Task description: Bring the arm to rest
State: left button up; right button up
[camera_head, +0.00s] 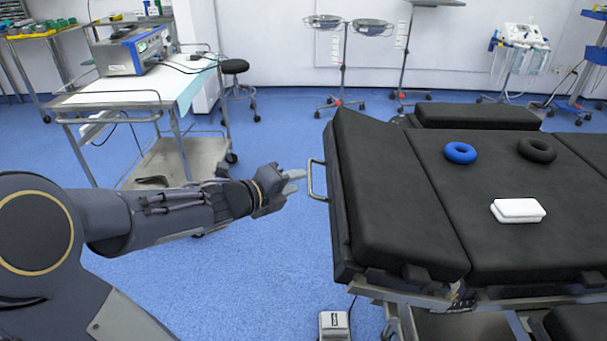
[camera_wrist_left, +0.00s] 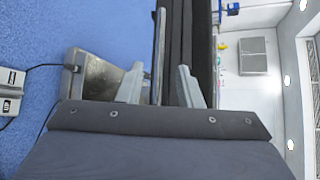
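My left arm (camera_head: 172,211) reaches in from the left, stretched out roughly level. My left gripper (camera_head: 298,182) is just left of the metal side handle (camera_head: 312,179) on the near-left end of the operating table. In the left wrist view the two grey fingers of my left gripper (camera_wrist_left: 158,88) stand apart, with nothing clearly held between them. The table's dark side and a thin metal bar (camera_wrist_left: 160,55) show beyond the fingers. Whether the fingertips touch the handle is hard to tell. My right gripper is not in view.
The black operating table (camera_head: 390,190) fills the right, bearing a blue ring (camera_head: 460,152), a black ring (camera_head: 537,150) and a white box (camera_head: 518,210). A metal cart (camera_head: 110,97) with a device stands behind my arm. A foot pedal (camera_head: 334,325) lies on the blue floor.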

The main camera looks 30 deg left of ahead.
pick_arm(q)
jog(key=shift+s+a+r, duration=0.1)
jog(key=shift+s+r, duration=0.1)
jog(key=shift+s, duration=0.5)
jog(key=s+n+g+y, duration=0.3)
jog(key=s+n+y, duration=0.3)
jog(key=n, duration=0.9)
jog(key=s+d+f+n+g+h, duration=0.3)
jog(key=s+d+n+h, duration=0.15)
jog(key=s+d, duration=0.3)
jog(key=s+d+f+n+g+h, duration=0.3)
jog(key=s+d+n, duration=0.3)
jog(key=s, duration=0.2)
notch_tip(320, 180, up, 25)
jog(key=p, duration=2.4)
jog(key=shift+f+p, duration=0.2)
jog(key=shift+p, duration=0.15)
